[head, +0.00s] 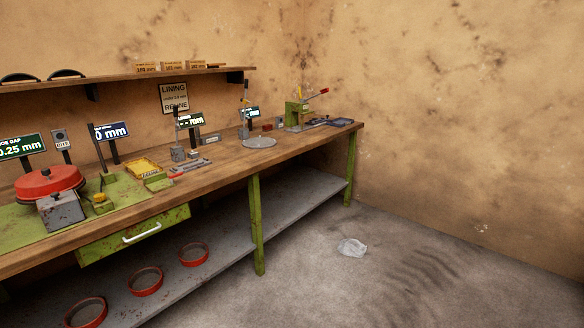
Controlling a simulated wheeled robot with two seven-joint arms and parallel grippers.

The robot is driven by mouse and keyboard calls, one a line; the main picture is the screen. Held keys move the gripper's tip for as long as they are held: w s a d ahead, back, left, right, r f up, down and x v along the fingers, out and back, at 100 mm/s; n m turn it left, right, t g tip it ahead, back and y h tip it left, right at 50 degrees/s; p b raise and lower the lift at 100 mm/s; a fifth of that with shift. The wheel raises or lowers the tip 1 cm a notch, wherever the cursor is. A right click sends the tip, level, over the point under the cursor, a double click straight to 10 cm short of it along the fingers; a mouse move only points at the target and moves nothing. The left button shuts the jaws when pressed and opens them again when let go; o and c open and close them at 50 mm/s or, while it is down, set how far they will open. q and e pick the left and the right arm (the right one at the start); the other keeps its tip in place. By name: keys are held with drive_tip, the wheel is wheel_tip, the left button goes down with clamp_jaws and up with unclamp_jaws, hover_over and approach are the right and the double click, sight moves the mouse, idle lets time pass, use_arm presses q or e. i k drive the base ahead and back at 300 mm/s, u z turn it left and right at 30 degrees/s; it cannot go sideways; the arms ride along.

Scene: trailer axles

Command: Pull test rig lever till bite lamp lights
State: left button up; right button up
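The test rig stands at the left of the bench, with a red drum (50,182) on a green plate and a grey box (62,209) in front. Behind it a small dark box labelled like BITE (61,137) carries a round lamp that looks grey and unlit. A dark upright bar (97,150) leans slightly behind the drum; I cannot tell whether it is the rig lever. A green press (295,113) at the bench's far right end has a lever with a red grip (319,92), tilted up to the right. Neither of my grippers shows.
The wooden bench (225,160) carries a yellow tray (143,167), a grey disc (260,142) and several small displays. A green drawer (135,238) with a white handle hangs below. Red rings (146,280) lie on the lower shelf. The floor (400,270) is open except for a crumpled white scrap (351,248).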

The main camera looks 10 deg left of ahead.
sight(90, 127)
drive_tip(key=u, duration=0.65)
drive_tip(key=i, duration=0.95)
drive_tip(key=u, duration=0.95)
